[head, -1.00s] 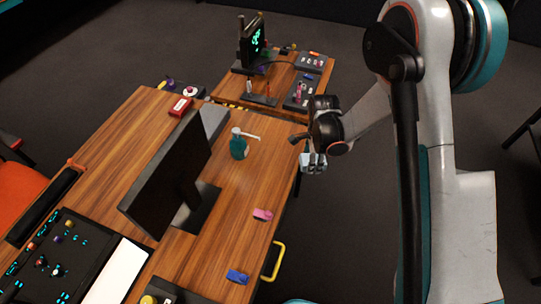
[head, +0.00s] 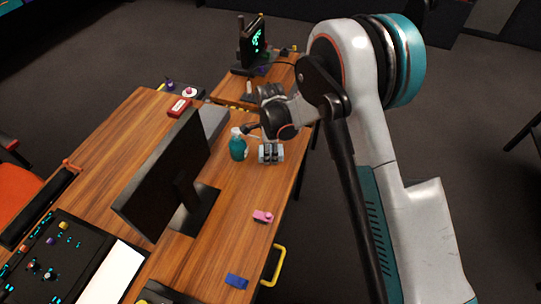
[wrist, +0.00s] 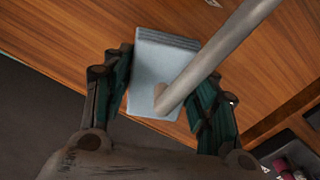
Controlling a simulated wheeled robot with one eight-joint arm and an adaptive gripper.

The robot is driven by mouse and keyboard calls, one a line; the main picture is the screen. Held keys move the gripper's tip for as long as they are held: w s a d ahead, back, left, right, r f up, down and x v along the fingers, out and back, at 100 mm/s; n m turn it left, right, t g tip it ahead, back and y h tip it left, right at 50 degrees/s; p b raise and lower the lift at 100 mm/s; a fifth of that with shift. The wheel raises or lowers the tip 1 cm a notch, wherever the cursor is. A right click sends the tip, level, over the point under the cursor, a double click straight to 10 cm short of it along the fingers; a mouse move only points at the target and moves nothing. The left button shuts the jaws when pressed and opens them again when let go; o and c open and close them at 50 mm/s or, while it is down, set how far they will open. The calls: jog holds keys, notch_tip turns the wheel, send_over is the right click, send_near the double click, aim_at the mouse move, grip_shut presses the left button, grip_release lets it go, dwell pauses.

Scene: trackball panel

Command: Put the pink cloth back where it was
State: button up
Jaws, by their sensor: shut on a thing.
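A small pink item (head: 263,216), which may be the pink cloth, lies on the wooden table (head: 225,215) near its right edge in the head view. My gripper (head: 270,153) is over the table, right of the teal bottle (head: 238,148), well beyond the pink item. In the wrist view my gripper (wrist: 163,78) is shut on a pale grey-blue block (wrist: 152,60) with layered edges. It is not pink. A pale rod (wrist: 225,48) crosses in front of the block; I cannot tell whether they are joined.
A black monitor (head: 165,172) stands left of the bottle. A blue item (head: 236,281) lies nearer on the table, and a yellow handle (head: 278,266) juts from the right edge. A red box (head: 179,107) sits at the far left. The tabletop around the pink item is clear.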

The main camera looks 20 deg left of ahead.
jog(key=shift+d+f, duration=0.1)
jog(key=shift+f, duration=1.05)
jog(key=shift+f+b, duration=0.15)
jog(key=shift+b, duration=0.25)
jog(key=o, duration=1.3)
notch_tip(320, 180, up, 12)
jog(key=p, duration=0.3)
jog(key=shift+r, duration=0.2)
